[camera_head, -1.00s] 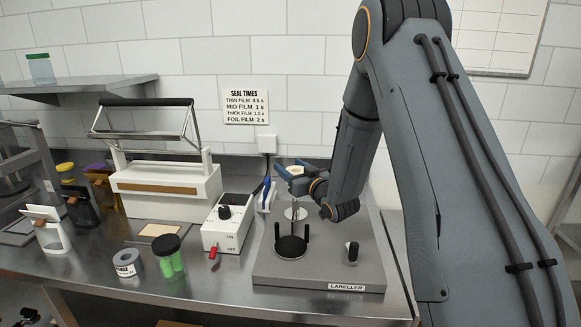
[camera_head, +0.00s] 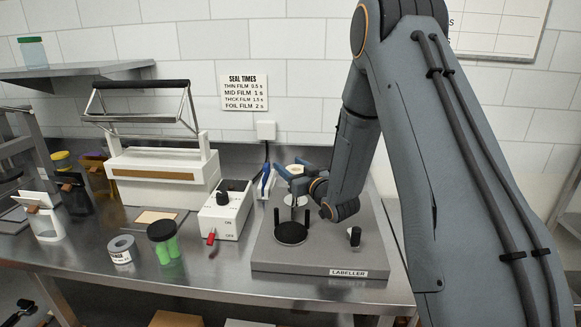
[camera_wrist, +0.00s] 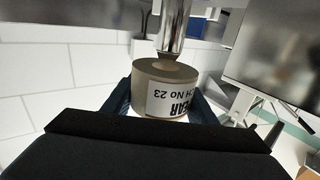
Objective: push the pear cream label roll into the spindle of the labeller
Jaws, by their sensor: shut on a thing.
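The pear cream label roll (camera_wrist: 165,88) is a beige-brown roll with a white label, partly legible as "…EAR" and "No 23", upside down in the wrist view. My gripper (camera_wrist: 158,105) is shut on it, with a blue finger on each side. In the head view the roll (camera_head: 294,169) shows pale between the fingers of my gripper (camera_head: 293,175), at the back of the grey labeller (camera_head: 320,260). The bright metal spindle (camera_wrist: 174,28) meets the roll's end in the wrist view. How far it reaches into the core is hidden. In the head view the spindle (camera_head: 296,202) stands directly below the roll.
The labeller's black disc with posts (camera_head: 290,233) and a small black knob (camera_head: 354,237) lie in front. A white control box (camera_head: 226,215) stands close left. A jar of green pieces (camera_head: 166,245) and a grey roll (camera_head: 122,250) stand further left on the steel bench.

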